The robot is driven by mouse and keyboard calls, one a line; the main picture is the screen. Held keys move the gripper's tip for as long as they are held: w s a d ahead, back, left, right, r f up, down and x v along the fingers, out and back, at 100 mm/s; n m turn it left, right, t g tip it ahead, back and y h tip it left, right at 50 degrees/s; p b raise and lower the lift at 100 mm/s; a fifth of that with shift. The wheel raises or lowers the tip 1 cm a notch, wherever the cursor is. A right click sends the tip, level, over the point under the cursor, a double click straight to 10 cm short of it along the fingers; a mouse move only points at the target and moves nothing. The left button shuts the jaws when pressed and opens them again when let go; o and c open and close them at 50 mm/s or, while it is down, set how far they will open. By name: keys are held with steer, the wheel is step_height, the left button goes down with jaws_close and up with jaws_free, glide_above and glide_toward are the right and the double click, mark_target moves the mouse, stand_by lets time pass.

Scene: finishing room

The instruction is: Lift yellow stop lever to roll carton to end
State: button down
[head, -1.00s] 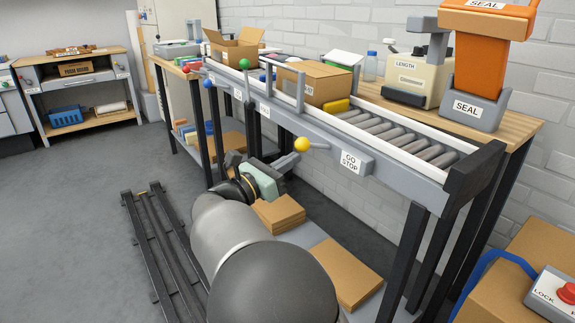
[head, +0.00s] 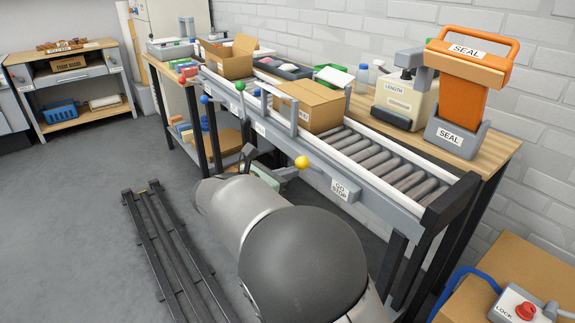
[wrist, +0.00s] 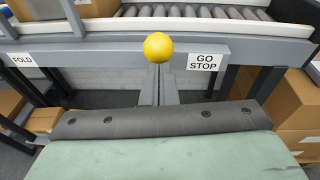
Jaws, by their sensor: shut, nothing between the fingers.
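The yellow-knobbed stop lever (head: 302,162) stands out from the front rail of the roller conveyor, left of a GO STOP label (head: 341,190). In the wrist view the yellow knob (wrist: 158,48) is straight ahead, with my gripper (wrist: 158,75) shut and empty just below it. The fingertips look close under the knob; I cannot tell whether they touch. The brown carton (head: 312,108) sits on the rollers (head: 385,165) behind the lever, its left part framed by grey posts. My arm hides most of the gripper in the head view.
The rollers right of the carton are clear up to a dark end bar (head: 450,203). An orange sealer (head: 460,90) and a LENGTH dispenser (head: 405,98) stand behind. Blue (head: 204,98) and green (head: 240,86) knobs are further left. A box with a red LOCK button (head: 525,310) is at lower right.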

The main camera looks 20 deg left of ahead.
steer(key=shift+w+d+r, duration=0.15)
stand_by(0.4)
steer(key=s+a+f+p, duration=0.1)
steer(key=s+a, duration=0.5)
steer(key=s, duration=0.6)
steer(key=shift+p, duration=0.35)
steer(key=d+r+m+g+p, duration=0.3)
steer(key=d+m+g, duration=0.1)
steer(key=d, duration=0.6)
steer(key=w+d+r+m+g+p, duration=0.1)
steer(key=d+r+m+g+p, duration=0.25)
steer(key=d, duration=0.65)
steer(key=d+r+m+g+p, duration=0.1)
steer(key=d+m+g+p, duration=0.25)
steer(key=d+m, duration=0.45)
steer(key=s+d+r+m+g+y+p, duration=0.1)
steer(key=s+d+r+m+y+p, duration=0.1)
steer(key=s+d+m+p, duration=0.3)
steer(key=s+d+r+m+g+y+p, duration=0.1)
steer(key=s+d+r+m+y+p, duration=0.2)
steer(key=s+d+m, duration=0.7)
steer(key=shift+s+d+r+g+y+p, duration=0.15)
steer(key=shift+s+g+y+p, duration=0.4)
steer(key=shift+y+p, duration=0.55)
